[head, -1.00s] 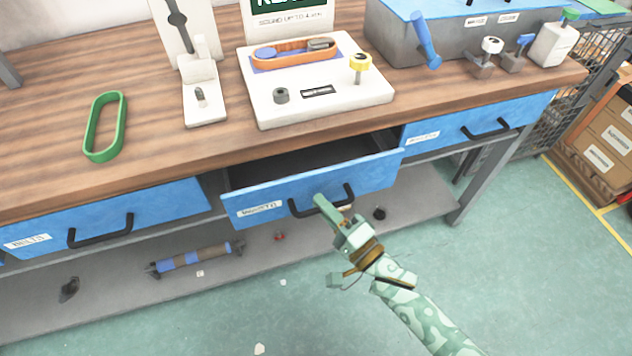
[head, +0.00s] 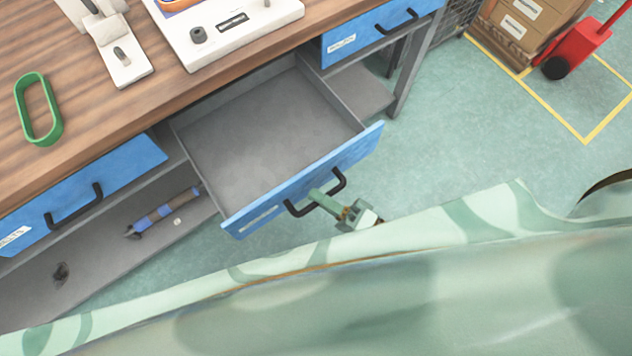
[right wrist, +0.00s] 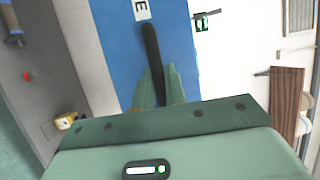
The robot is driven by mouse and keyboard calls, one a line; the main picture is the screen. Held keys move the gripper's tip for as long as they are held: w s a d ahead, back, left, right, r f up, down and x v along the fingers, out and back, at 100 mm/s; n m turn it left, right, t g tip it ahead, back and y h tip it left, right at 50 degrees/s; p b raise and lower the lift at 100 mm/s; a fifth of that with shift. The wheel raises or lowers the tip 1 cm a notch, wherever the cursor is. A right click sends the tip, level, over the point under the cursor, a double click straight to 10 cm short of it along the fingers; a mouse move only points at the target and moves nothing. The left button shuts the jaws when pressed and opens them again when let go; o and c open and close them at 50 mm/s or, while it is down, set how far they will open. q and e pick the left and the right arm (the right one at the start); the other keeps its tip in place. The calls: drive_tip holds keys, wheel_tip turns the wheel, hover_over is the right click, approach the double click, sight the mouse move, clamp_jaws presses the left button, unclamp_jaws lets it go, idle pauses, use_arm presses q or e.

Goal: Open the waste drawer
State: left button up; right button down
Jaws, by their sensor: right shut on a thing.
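The waste drawer (head: 262,134) is pulled far out from under the bench in the head view, and its grey inside is empty. Its blue front (head: 360,149) carries a label and a black bar handle (head: 292,210). My right gripper (head: 318,197) is shut on this handle. In the right wrist view, the two green fingers of the right gripper (right wrist: 160,88) close around the black handle (right wrist: 151,50) against the blue front. My left gripper is not in view.
A blue drawer (head: 90,200) at the left and another (head: 380,32) at the right are shut. A green belt loop (head: 40,110) lies on the wooden bench. My own pale green body covers the lower picture. Open floor (head: 460,140) lies to the right.

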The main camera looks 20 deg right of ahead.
drive_tip(key=shift+f, duration=0.1)
drive_tip(key=c, duration=1.5)
unclamp_jaws()
drive_tip(key=shift+o, duration=0.2)
drive_tip(key=v, duration=1.6)
drive_tip(key=shift+s, duration=0.2)
drive_tip(key=shift+d, duration=0.1)
